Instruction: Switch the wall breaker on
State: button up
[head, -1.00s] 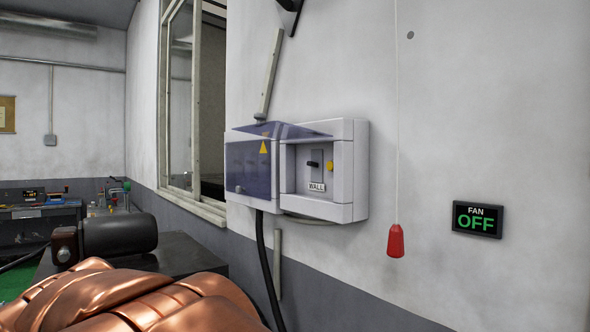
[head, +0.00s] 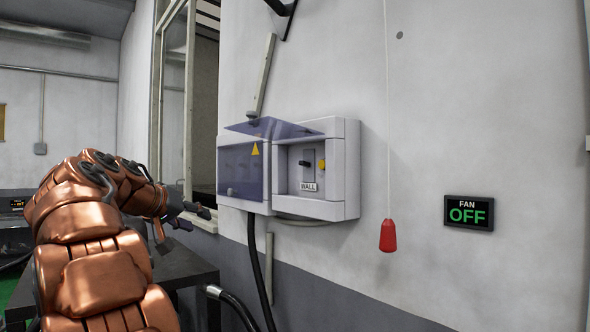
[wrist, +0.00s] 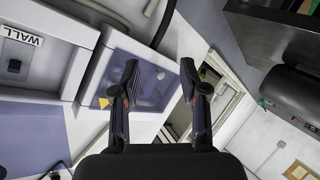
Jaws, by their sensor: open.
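The breaker box (head: 349,170) is a pale grey case on the wall with two compartments. The right compartment is open under a raised tinted cover (head: 280,127). It holds the wall breaker (head: 305,164), a small dark lever beside a yellow button, above a "WALL" label (head: 308,187). The label also shows at the upper left of the wrist view (wrist: 18,36). The left compartment has a shut tinted cover (head: 240,172) with a yellow warning triangle. My gripper (head: 203,217) is open and empty, left of the box and apart from it. In the wrist view its fingers (wrist: 160,67) stand well apart.
A red pull handle (head: 387,236) hangs on a cord right of the box. A "FAN OFF" sign (head: 469,212) is further right. A black cable (head: 257,270) runs down from the box. A dark table (head: 185,265) and a window frame (head: 187,110) are at the left.

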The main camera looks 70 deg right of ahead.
jog(key=s+d+r+m+g+h+b, duration=0.1)
jog(key=s+d+r+m+g+h, duration=0.15)
jog(key=s+d+r+m, duration=0.45)
jog(key=m+g+b, duration=0.1)
jog(key=m+g, duration=0.5)
send_near(300, 163)
jog(key=shift+p+x, duration=0.45)
jog(key=shift+x, duration=3.9)
jog(key=shift+a, duration=0.1)
grip_shut()
